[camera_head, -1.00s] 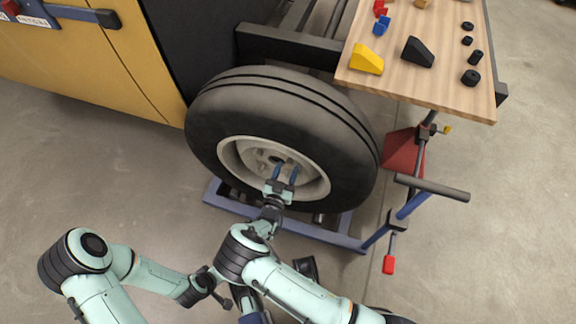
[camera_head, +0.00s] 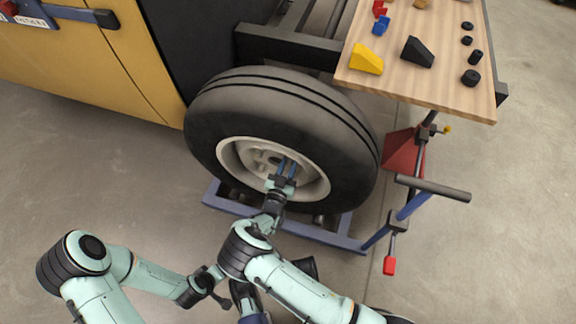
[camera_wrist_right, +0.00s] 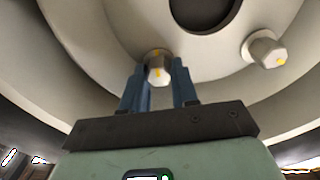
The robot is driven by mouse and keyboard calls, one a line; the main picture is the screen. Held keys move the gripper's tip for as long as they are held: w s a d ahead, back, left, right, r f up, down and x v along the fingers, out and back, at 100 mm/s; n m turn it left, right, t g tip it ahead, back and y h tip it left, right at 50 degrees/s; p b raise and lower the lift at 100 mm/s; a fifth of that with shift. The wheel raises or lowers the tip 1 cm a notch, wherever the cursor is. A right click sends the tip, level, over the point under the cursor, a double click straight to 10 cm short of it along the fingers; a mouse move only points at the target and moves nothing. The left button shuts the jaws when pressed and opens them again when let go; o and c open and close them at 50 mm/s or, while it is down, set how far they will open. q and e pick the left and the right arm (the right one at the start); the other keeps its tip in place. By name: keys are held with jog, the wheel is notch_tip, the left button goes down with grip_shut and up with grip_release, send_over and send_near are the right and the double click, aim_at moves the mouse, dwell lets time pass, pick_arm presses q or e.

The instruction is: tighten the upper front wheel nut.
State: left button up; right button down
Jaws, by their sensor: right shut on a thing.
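The large black tyre (camera_head: 345,135) stands upright beside the yellow body, with a pale wheel rim (camera_head: 318,188) facing me. My right gripper (camera_head: 287,168) reaches into the rim. In the right wrist view, its blue fingers (camera_wrist_right: 158,85) are shut on a silver wheel nut (camera_wrist_right: 158,62) with a yellow mark. A second nut (camera_wrist_right: 264,50) with a yellow mark sits to the right, apart from the fingers. The dark centre hole (camera_wrist_right: 203,8) is at the top. My left arm is folded at lower left in the head view; its gripper (camera_head: 216,292) is too small and dark to read.
A wooden table (camera_head: 440,85) at upper right holds a yellow wedge (camera_head: 366,60), a black wedge (camera_head: 417,53) and several small parts. A blue stand (camera_head: 325,236) runs under the wheel. A dark bar (camera_head: 432,188) juts out at right. Floor is clear at left.

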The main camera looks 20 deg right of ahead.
jog(key=m, duration=0.3)
jog(key=shift+d, duration=0.1)
jog(key=m, duration=0.4)
jog(key=shift+s, duration=0.1)
jog(key=m, duration=0.4)
jog(key=shift+f, duration=0.1)
jog(key=m, duration=0.4)
jog(key=shift+d, duration=0.1)
jog(key=m, duration=0.9)
jog(key=shift+f, duration=0.15)
jog(key=shift+m, duration=0.3)
